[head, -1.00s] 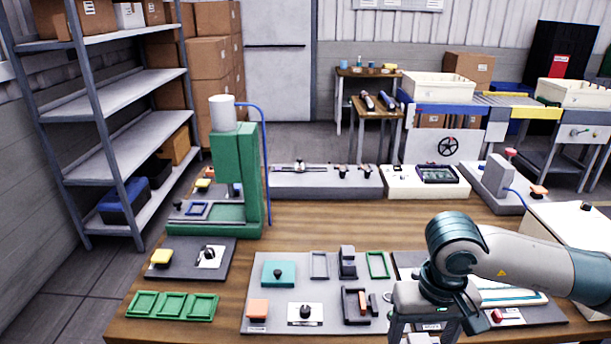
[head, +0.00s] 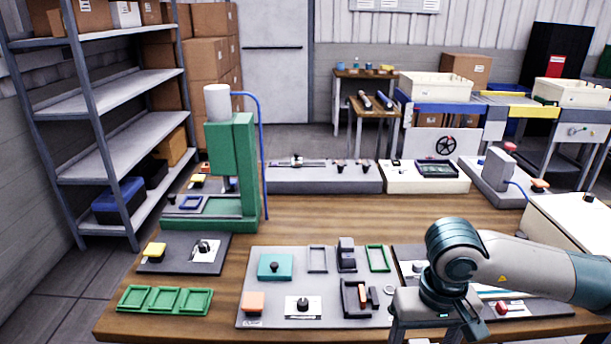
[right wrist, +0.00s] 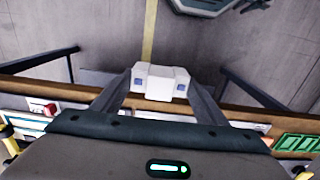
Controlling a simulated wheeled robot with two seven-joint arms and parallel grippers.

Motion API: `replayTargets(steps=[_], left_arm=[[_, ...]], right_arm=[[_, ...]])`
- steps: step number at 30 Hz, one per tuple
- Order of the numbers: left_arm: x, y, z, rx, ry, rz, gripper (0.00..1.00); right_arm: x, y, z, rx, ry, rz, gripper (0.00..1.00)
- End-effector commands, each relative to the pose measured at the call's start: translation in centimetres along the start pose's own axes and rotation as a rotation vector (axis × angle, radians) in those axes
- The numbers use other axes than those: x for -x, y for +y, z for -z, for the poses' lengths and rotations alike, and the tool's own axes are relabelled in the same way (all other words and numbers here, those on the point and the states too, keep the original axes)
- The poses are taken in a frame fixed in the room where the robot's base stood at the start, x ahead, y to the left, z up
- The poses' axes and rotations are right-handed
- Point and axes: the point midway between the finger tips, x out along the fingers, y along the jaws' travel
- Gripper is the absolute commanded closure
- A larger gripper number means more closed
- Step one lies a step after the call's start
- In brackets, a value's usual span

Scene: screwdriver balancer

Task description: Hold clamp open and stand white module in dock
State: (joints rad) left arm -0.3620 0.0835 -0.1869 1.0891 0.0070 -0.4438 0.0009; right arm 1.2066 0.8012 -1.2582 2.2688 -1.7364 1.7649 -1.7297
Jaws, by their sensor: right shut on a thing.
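My right gripper (right wrist: 160,94) is shut on a white module (right wrist: 160,78), a small block with two bluish square marks on its face. The block sits between the two fingertips in the right wrist view. In the head view my right arm comes in from the right, and its fingers run off the bottom edge, so the module is hidden there. A dark dock-like fixture (head: 347,300) with an orange part stands on the grey board (head: 240,297), left of my right gripper. I cannot tell which part is the clamp. My left gripper is not in view.
The grey board also bears a teal block (head: 275,267), an orange block (head: 253,302), a black knob (head: 303,303) and small frames. Green trays (head: 164,300) lie to its left. A green press (head: 232,160) stands behind. Bare wood (head: 330,220) lies behind the board.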

Motion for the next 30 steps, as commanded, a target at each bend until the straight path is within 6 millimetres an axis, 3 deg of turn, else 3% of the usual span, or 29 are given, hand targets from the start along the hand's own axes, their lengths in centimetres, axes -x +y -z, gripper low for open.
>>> replayTargets(steps=[1,9,22,23,27,30], left_arm=[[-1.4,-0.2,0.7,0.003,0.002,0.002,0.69],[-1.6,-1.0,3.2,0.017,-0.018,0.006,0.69],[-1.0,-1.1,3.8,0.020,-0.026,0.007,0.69],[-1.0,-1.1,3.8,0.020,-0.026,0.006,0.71],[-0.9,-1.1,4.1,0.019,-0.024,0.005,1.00],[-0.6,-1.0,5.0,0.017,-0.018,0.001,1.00]], right_arm=[[-2.2,0.0,0.0,0.000,0.001,0.000,0.59],[-6.1,0.0,0.0,-0.001,0.001,0.000,0.59],[-6.6,0.0,0.0,0.000,0.001,0.000,0.59],[-6.6,0.0,0.0,0.000,0.000,0.000,0.59],[-6.5,0.0,0.0,0.000,0.000,0.000,0.59],[-6.2,0.0,0.0,0.000,0.000,0.000,0.59]])
